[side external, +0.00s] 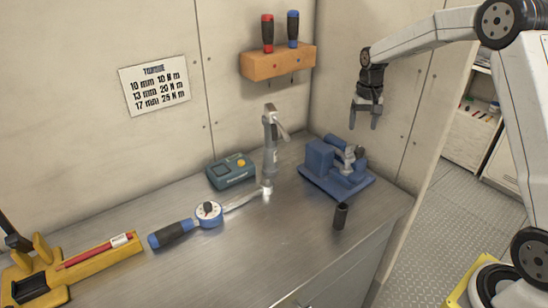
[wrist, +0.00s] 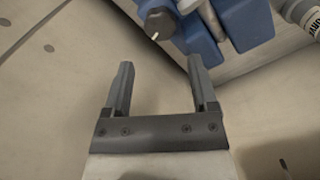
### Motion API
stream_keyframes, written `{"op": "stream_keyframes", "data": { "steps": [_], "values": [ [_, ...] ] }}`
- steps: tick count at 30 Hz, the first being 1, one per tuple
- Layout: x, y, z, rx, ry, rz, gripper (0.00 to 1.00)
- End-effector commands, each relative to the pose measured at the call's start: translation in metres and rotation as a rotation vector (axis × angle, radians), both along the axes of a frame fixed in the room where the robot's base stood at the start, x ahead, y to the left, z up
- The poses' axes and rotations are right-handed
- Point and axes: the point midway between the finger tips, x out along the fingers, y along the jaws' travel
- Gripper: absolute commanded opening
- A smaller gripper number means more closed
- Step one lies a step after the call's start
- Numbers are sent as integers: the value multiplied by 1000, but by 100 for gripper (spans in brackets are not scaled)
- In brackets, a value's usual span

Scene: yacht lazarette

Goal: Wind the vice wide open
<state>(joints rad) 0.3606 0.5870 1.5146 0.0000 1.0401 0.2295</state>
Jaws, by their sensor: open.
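The blue vice (side external: 318,160) sits on its blue base at the right end of the steel bench, with grey metal parts on its right side. How far its jaws stand apart is too small to tell. My gripper (side external: 365,122) is open and empty, pointing down in the air above and slightly right of the vice. In the wrist view the open fingers (wrist: 160,65) have nothing between them. The vice (wrist: 245,18) shows there at the top edge, cut off, with a dark round knob (wrist: 158,22) bearing a white mark, beyond the fingertips and apart from them.
A dark cylindrical socket (side external: 340,216) stands in front of the vice. A grey upright fixture (side external: 270,140), a teal box (side external: 231,171) and a blue-handled torque wrench (side external: 208,214) are left of it. A wooden screwdriver rack (side external: 278,63) hangs on the wall. A yellow holder (side external: 90,262) lies far left.

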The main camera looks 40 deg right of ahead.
Motion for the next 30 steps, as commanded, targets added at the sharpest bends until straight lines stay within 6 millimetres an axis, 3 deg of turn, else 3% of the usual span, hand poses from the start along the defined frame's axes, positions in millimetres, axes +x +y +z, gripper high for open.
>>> {"op": "stream_keyframes", "data": {
  "steps": [6,16,30],
  "values": [
    [0,0,0,0,0,85,74],
    [0,0,-7,1,1,86,74],
    [-1,0,-58,0,2,85,74]
  ]
}}
